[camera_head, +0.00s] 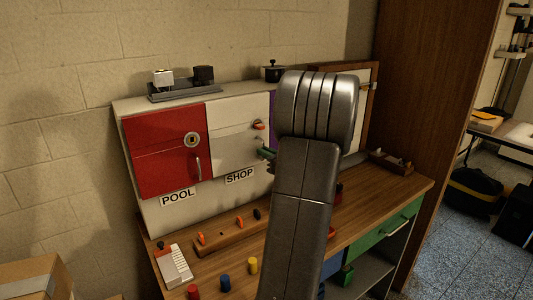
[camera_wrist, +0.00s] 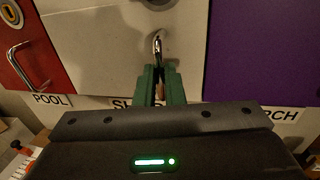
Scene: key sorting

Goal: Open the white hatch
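The white hatch (camera_head: 226,135) is in the middle of the cabinet, above the SHOP label (camera_head: 240,176), and looks closed. A key with an orange head (camera_head: 258,125) sits in its lock at the upper right. The hatch's metal handle (camera_wrist: 157,42) shows in the wrist view, its upper end standing clear of the fingers. My gripper (camera_wrist: 161,72) has green fingers close together around the lower part of this handle. In the head view my gripper (camera_head: 266,153) is at the hatch's right side, and my arm hides the area just right of it.
A red hatch (camera_head: 165,150) labelled POOL is at the left, and a purple hatch (camera_wrist: 262,50) is at the right. Below is a wooden bench with a key rack (camera_head: 230,238) and several coloured pegs. A black pot (camera_head: 273,71) and a switch-like block stand on top of the cabinet.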

